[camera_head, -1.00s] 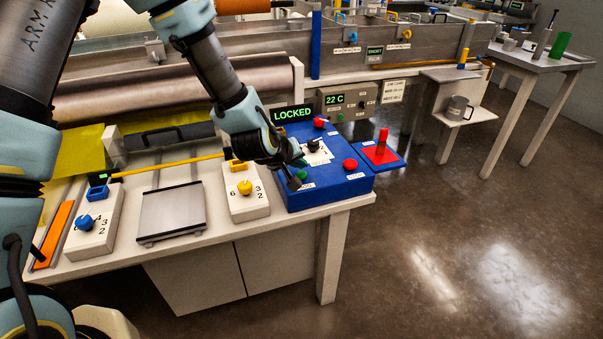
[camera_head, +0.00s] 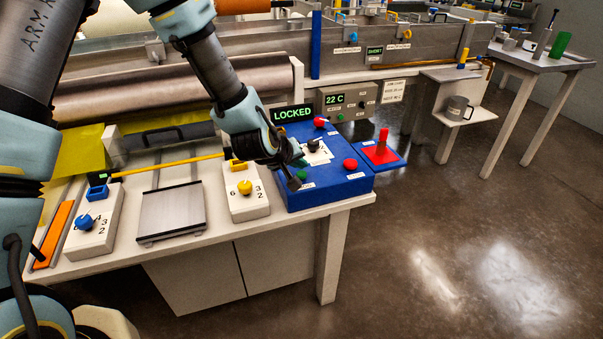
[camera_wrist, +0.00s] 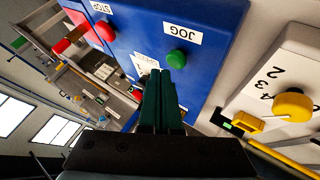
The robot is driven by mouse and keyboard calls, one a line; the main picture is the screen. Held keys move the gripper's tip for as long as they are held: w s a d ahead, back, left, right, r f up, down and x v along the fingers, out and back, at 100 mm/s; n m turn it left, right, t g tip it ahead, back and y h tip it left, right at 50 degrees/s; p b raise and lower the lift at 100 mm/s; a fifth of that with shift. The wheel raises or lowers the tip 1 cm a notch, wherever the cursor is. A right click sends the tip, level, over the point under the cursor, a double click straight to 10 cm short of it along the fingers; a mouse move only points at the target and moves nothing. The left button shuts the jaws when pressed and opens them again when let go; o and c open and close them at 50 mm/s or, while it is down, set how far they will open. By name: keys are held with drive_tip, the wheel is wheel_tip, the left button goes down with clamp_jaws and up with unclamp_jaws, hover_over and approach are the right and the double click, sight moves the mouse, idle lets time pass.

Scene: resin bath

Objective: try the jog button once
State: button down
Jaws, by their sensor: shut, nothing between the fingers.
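The green jog button (camera_wrist: 176,59) sits on the blue control box (camera_head: 328,188), beside a white JOG label (camera_wrist: 182,33) in the wrist view. In the head view the jog button (camera_head: 302,175) shows close beside my gripper (camera_head: 300,162). In the wrist view my gripper (camera_wrist: 160,74) is shut and empty, its dark green fingertips close to the button's lower edge. I cannot tell whether they touch it. A display (camera_head: 293,113) behind the box reads LOCKED in green.
The box also carries a red button (camera_head: 350,164), a dark knob (camera_head: 313,145) and a red-topped control (camera_head: 319,122). A white block with a yellow knob (camera_head: 245,187) stands to its left. A red post (camera_head: 382,138) stands on a blue-edged plate to its right.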

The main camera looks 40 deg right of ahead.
sight(300, 176)
drive_tip(key=shift+f+b, duration=0.3)
drive_tip(key=shift+f, duration=0.05)
drive_tip(key=shift+f+b, duration=0.5)
drive_tip(key=shift+f, duration=0.05)
idle(0.6)
drive_tip(key=shift+r, duration=0.1)
idle(0.3)
drive_tip(key=shift+r+p, duration=0.6)
drive_tip(key=shift+r, duration=0.25)
drive_tip(key=shift+r, duration=0.15)
drive_tip(key=shift+r+p, duration=1.6)
drive_tip(key=shift+r, duration=0.75)
